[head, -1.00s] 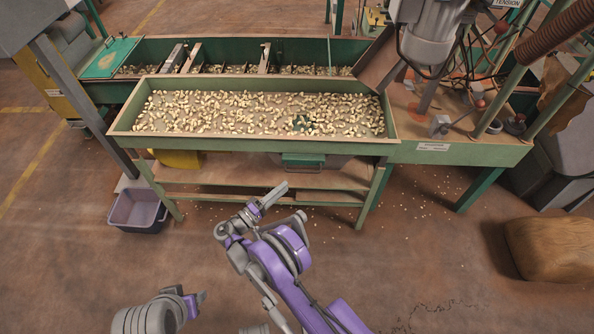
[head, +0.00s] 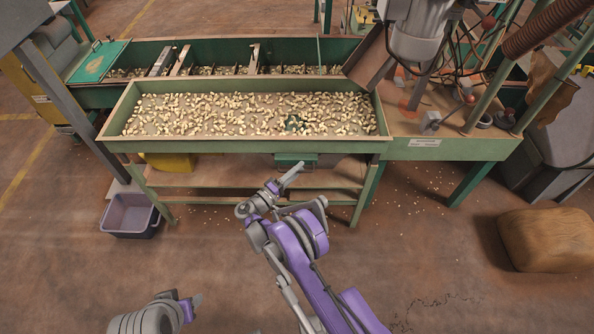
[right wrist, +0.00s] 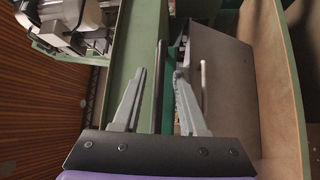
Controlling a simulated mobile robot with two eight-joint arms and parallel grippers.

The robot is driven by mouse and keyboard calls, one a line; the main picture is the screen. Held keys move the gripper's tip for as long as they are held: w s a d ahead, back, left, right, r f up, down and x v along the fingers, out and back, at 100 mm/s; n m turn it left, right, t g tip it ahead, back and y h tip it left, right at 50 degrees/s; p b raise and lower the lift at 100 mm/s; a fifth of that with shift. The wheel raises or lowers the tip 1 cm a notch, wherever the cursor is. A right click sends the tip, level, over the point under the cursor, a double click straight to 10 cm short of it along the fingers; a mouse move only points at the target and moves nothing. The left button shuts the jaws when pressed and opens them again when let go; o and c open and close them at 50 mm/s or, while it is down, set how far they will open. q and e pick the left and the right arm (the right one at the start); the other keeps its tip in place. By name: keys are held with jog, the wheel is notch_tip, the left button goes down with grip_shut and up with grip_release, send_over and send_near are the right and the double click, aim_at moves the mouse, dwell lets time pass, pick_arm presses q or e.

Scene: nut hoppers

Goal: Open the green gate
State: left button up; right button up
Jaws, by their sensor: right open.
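The green gate (head: 296,160) is a small green plate under the front edge of the nut tray, with a grey chute beside it. My right gripper (head: 291,175) is just below and in front of it, pointing up toward it. In the right wrist view, the fingers (right wrist: 160,78) are apart, and a narrow dark-green piece (right wrist: 171,88), apparently the gate edge-on, shows between them. I cannot tell whether they touch it. My left gripper (head: 193,304) is low at the left, away from the table; its jaw opening is unclear.
The green-framed tray (head: 250,146) of nuts spans the space above my right gripper, with a wooden shelf (head: 215,179) below. A purple bin (head: 129,216) stands at the left and a brown sack (head: 548,240) at the right. The floor in front is mostly clear.

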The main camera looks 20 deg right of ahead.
grip_shut()
dwell(1.3)
